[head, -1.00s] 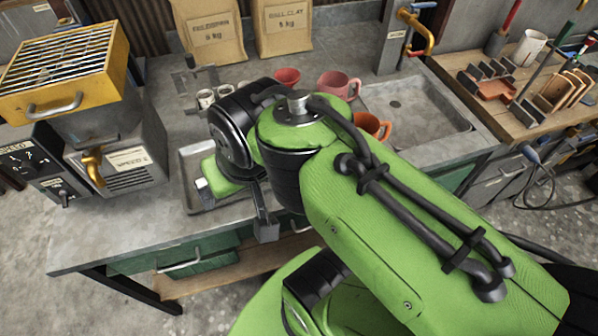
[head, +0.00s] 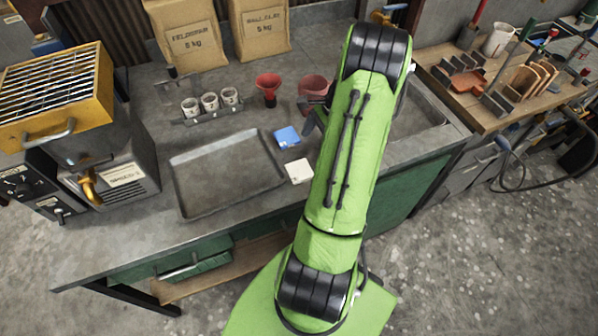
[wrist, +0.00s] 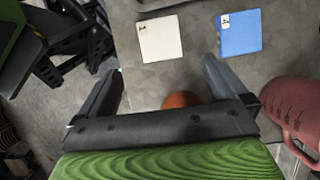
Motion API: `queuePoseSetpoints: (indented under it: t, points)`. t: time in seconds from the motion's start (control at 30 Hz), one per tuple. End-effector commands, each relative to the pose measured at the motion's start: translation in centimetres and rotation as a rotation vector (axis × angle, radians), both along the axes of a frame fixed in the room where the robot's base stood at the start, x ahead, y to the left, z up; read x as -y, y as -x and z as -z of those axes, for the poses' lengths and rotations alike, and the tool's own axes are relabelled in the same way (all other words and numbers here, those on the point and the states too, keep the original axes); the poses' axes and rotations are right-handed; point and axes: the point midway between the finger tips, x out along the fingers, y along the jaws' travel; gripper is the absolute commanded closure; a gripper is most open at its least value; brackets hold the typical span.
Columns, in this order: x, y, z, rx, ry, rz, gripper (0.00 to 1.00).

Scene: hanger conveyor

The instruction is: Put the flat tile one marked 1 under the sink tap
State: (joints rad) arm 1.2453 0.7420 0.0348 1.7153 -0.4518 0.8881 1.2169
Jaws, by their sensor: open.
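A cream square tile (head: 299,171) and a blue square tile (head: 287,138) lie flat on the grey counter, right of a shallow tray. In the wrist view the cream tile (wrist: 160,38) and the blue tile (wrist: 239,32) each carry a small corner mark; I cannot read clearly which is 1. My gripper (wrist: 160,65) is open and empty, its fingertips pointing toward the tiles, the cream one ahead between them. In the head view my arm mostly hides the gripper. The sink (head: 420,115) is right of my arm, partly hidden; part of the brass tap (head: 386,15) shows behind it.
The empty tray (head: 228,172) lies left of the tiles. A red funnel-like cup (head: 268,86), a pink-red mug (head: 315,86) and a rack of small white cups (head: 210,102) stand behind. An orange object (wrist: 181,99) shows between my finger bases. A yellow-topped kiln (head: 55,90) stands left.

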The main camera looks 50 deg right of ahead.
Motion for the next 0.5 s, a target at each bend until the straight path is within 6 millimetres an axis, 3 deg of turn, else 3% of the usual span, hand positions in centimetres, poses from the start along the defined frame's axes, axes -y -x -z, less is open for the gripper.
queuePoseSetpoints:
  t: [0.1, 0.27, 0.5]
  points:
    - [-1.1, -0.6, 2.8, -0.001, -0.004, -0.002, 0.0]
    - [-1.7, -0.9, 4.5, 0.0, -0.001, -0.003, 0.0]
    - [-3.2, -1.8, 8.4, -0.002, -0.001, -0.003, 0.0]
